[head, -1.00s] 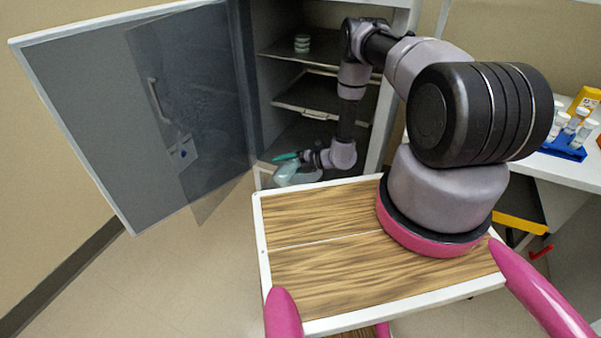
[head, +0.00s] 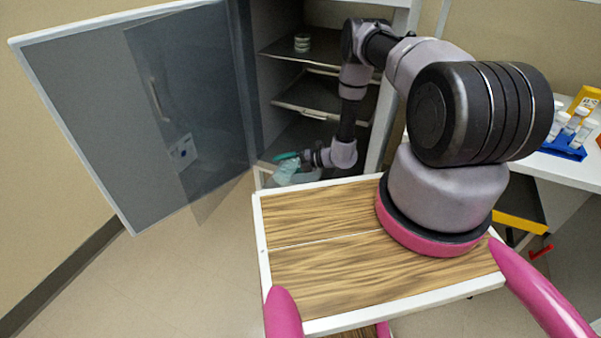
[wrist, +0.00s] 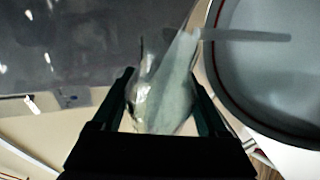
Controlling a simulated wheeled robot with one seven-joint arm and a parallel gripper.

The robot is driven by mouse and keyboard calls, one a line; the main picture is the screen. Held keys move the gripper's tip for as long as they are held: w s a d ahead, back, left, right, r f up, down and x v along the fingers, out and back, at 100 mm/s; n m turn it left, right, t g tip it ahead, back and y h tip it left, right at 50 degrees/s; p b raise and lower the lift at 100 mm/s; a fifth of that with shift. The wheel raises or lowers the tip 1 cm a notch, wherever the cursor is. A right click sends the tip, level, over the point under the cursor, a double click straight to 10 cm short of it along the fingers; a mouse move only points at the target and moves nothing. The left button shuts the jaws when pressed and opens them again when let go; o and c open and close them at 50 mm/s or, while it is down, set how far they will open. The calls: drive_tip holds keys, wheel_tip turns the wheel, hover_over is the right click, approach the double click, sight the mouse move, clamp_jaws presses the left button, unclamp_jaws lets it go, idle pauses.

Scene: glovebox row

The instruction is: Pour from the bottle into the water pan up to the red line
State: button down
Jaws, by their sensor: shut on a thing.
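A translucent pale bottle (head: 285,171) is held in my gripper (head: 296,158) at the bottom of the open cabinet. In the wrist view the bottle (wrist: 168,98) sits between the two dark fingers of my gripper (wrist: 164,92), which are shut on it. The bottle is tilted, with its narrow end toward the pan. The round, pale water pan (wrist: 270,85) fills the right of the wrist view, with a red line along its inner wall. A thin grey strip reaches from the bottle's narrow end over the pan; I cannot tell whether it is liquid. In the head view the pan is mostly hidden.
The cabinet's grey door (head: 85,110) and a clear inner door (head: 190,110) stand open at left. Shelves (head: 318,95) hang above my gripper, one with a small stack of dishes (head: 302,43). A bench at right holds a blue rack (head: 565,146) with vials.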

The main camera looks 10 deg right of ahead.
drive_tip(key=shift+f+m+p, duration=0.15)
drive_tip(key=shift+m+p, duration=0.2)
drive_tip(key=shift+m, duration=0.15)
idle(1.9)
